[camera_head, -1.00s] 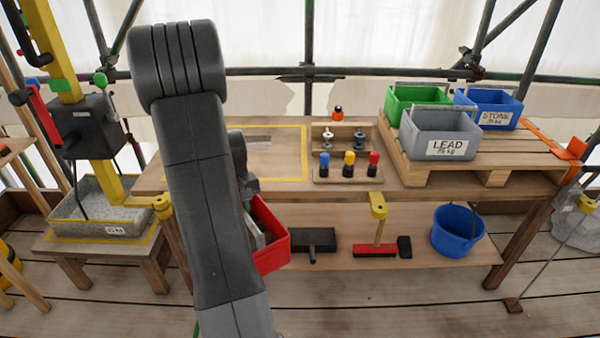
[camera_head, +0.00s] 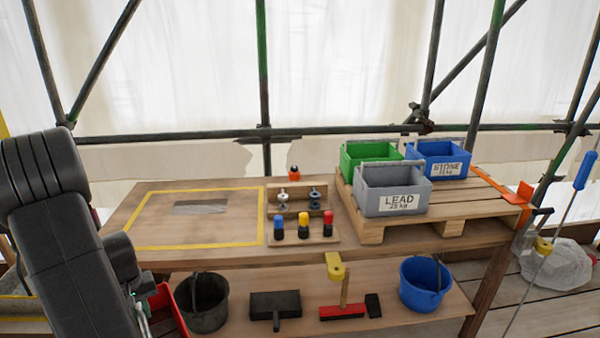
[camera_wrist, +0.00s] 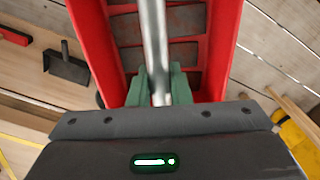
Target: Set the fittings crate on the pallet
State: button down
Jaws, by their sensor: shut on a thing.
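A red crate (camera_wrist: 210,70), which I take for the fittings crate, hangs from my gripper (camera_wrist: 158,88). The green fingers are shut around its grey metal bar handle (camera_wrist: 154,35). Several dark compartments show inside it. In the head view only part of the red crate (camera_head: 168,312) shows, low at the left beside my arm, in front of the bench. The wooden pallet (camera_head: 470,212) lies on the bench's right end, well right of my gripper. It bears a grey LEAD crate (camera_head: 393,200), a green crate (camera_head: 370,155) and a blue STONE crate (camera_head: 437,160).
Bare slats show at the pallet's right front. A rack with coloured-top pegs (camera_head: 303,228) stands left of the pallet. A yellow-outlined area (camera_head: 150,225) is on the bench's left. A blue bucket (camera_head: 425,283) and black bucket (camera_head: 203,302) sit on the lower shelf. Scaffold poles stand behind.

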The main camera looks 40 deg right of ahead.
aim_at(460, 198)
jog(key=l+u, duration=0.1)
jog(key=u, duration=0.3)
jog(key=k+u, duration=0.1)
jog(key=u, duration=0.3)
jog(key=l+u, duration=0.1)
jog(key=u, duration=0.3)
jog(key=k+l+u, duration=0.1)
jog(key=k+u, duration=0.3)
jog(key=k+l+u, duration=0.1)
jog(key=u, duration=0.25)
jog(key=k+l+z, duration=0.15)
jog(key=k, duration=0.85)
jog(key=k+z, duration=0.1)
jog(key=z, duration=0.3)
jog(key=k+z, duration=0.1)
jog(key=z, duration=0.25)
jog(key=k+l+z, duration=0.1)
jog(key=z, duration=0.7)
jog(key=k+l+z, duration=0.1)
jog(key=z, duration=0.3)
jog(key=l+z, duration=0.15)
jog(key=z, duration=0.25)
